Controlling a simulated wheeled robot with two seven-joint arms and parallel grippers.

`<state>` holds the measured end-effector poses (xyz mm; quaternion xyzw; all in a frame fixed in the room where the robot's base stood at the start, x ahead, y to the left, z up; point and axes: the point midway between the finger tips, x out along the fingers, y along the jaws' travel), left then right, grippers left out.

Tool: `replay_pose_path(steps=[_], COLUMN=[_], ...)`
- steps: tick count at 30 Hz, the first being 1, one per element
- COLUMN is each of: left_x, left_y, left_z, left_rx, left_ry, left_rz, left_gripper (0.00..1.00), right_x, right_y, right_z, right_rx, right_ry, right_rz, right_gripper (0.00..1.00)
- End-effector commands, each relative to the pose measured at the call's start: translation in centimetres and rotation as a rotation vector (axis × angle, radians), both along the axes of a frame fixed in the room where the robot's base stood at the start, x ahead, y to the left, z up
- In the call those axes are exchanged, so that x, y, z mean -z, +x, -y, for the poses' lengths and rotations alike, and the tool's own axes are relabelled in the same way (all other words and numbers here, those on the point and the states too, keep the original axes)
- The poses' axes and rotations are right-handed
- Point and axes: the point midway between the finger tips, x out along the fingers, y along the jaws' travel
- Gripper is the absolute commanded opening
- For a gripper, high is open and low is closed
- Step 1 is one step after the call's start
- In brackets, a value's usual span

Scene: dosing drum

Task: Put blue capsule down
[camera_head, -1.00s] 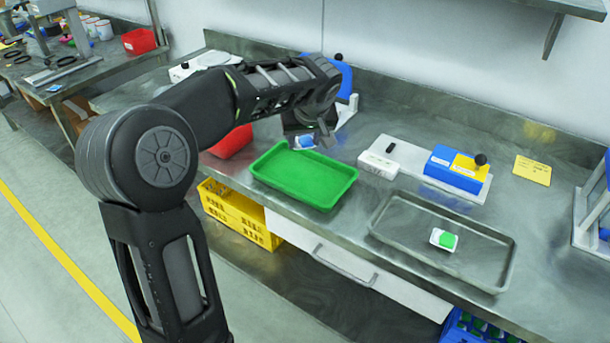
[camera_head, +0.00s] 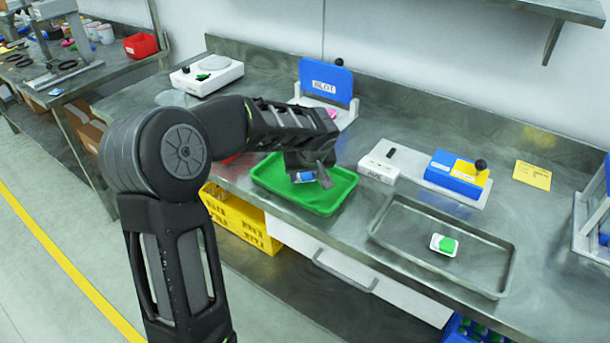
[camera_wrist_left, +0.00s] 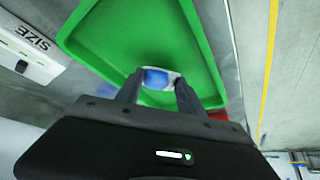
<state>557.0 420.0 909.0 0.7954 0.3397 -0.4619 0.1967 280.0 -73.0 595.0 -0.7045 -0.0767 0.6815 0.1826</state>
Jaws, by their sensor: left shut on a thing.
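The blue capsule (camera_head: 305,176), blue with white, is between the fingers of my left gripper (camera_head: 312,180). My left gripper is shut on it, over the green tray (camera_head: 335,198). In the left wrist view the capsule (camera_wrist_left: 157,79) shows between the two fingertips (camera_wrist_left: 157,88), with the green tray (camera_wrist_left: 130,40) behind it. I cannot tell whether the capsule touches the tray floor. My right gripper is not in view.
A metal tray (camera_head: 390,240) with a white-and-green capsule (camera_head: 444,243) lies to the right. Behind stand the blue BLOT stand (camera_head: 328,80), a white SIZE block (camera_head: 378,169) and a blue-yellow device (camera_head: 455,170). Bare bench lies around the yellow note (camera_head: 532,172).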

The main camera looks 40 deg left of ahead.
Motion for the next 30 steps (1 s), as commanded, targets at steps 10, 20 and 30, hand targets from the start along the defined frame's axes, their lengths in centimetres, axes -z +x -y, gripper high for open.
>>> replay_pose_path(steps=[10,20,30], left_x=[0.94,1.17,1.17], left_y=[0.01,0.02,0.01], left_z=[-0.01,0.01,0.00], left_rx=[0.000,0.000,0.000], left_ry=[0.000,0.000,0.000], left_rz=[0.002,0.001,0.001], left_gripper=[0.07,0.56,0.67], right_x=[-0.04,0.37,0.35], right_y=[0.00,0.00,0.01], right_z=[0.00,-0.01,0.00], right_rx=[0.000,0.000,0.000], right_ry=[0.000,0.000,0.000], right_rz=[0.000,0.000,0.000], right_gripper=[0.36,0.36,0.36])
